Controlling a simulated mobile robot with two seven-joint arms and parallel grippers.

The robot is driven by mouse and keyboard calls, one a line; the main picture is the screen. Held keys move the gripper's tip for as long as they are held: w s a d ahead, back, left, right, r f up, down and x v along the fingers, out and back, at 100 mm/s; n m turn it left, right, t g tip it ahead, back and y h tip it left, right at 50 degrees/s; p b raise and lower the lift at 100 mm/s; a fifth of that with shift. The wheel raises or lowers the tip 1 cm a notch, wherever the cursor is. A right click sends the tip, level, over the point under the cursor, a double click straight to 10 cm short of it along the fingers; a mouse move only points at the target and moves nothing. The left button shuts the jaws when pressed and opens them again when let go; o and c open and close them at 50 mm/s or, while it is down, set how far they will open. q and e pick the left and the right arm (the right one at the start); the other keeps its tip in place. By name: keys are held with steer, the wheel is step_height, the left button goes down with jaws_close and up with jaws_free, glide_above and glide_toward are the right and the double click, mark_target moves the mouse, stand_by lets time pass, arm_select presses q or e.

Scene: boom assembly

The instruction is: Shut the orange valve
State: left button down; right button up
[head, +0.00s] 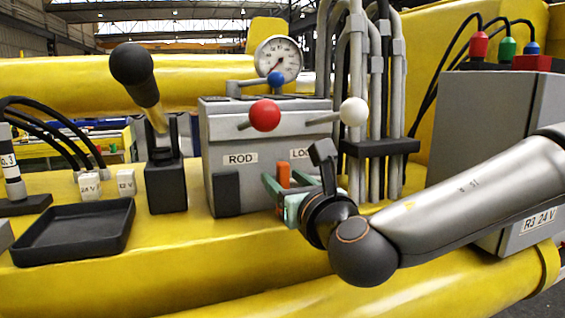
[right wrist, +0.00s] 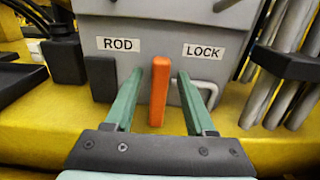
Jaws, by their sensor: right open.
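The orange valve (head: 283,175) is a narrow upright bar on the front of the grey box (head: 217,125), below and between the ROD and LOCK labels. In the right wrist view, the orange valve (right wrist: 159,92) stands upright between the two green fingers of my right gripper (right wrist: 159,84). The gripper is open, with a gap on both sides of the bar. In the head view, my right gripper (head: 276,186) comes in from the right with its fingers at the valve and hides its lower part. My left gripper is not in view.
A red ball lever (head: 265,115), a white ball lever (head: 353,111) and a blue knob (head: 276,79) sit above the valve. Grey pipes (head: 375,100) rise at the right of the box. A black lever (head: 146,90) and an empty black tray (head: 75,230) stand at left.

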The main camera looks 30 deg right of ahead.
steer(key=shift+x, duration=0.75)
steer(key=shift+c, duration=0.2)
jaws_close()
